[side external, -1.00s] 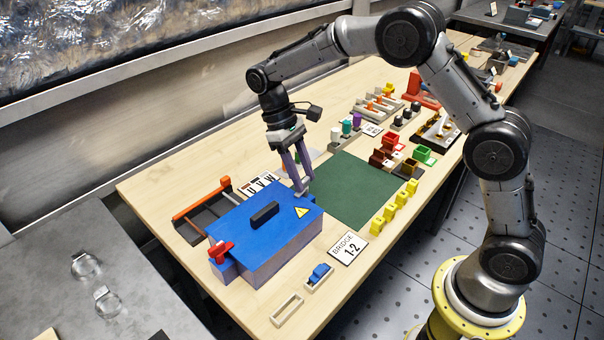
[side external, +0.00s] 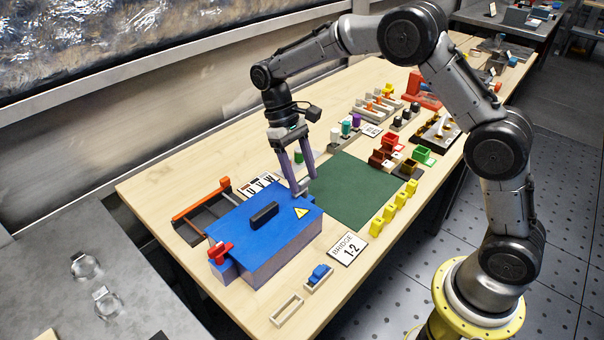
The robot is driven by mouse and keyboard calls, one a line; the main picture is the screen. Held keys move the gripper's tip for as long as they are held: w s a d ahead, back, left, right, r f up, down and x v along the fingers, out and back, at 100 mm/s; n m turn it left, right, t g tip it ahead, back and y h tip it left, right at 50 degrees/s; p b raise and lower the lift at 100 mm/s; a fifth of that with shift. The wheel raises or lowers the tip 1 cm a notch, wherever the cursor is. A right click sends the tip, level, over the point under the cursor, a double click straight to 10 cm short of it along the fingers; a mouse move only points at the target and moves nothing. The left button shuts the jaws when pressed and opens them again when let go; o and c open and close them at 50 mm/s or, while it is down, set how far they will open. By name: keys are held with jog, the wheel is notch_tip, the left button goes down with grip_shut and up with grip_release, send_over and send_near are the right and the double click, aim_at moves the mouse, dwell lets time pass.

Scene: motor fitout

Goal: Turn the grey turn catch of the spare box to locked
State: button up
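The blue box (side external: 245,235) stands on the near left part of the table with its lid on. The lid carries a black handle (side external: 264,214) and a yellow warning triangle. A red knob (side external: 220,252) sits at its near left corner. A small grey piece (side external: 303,187), apparently the turn catch, shows at the box's far right corner; its exact angle is too small to read. My gripper (side external: 304,184) points down over this corner. Its fingers are spread, one on each side of the grey piece; I cannot tell whether they touch it.
A green mat (side external: 352,190) lies clear to the right of the box. A dark tray with an orange bar (side external: 200,199) is behind the box on the left. Yellow parts (side external: 395,206), a bridge card (side external: 350,249) and a blue part in a holder (side external: 319,275) lie to the right and in front.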

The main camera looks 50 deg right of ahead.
jog(key=shift+o, duration=0.4)
jog(key=shift+f, duration=0.1)
jog(key=v, duration=1.3)
jog(key=shift+w+r, duration=0.15)
jog(key=shift+r, duration=0.2)
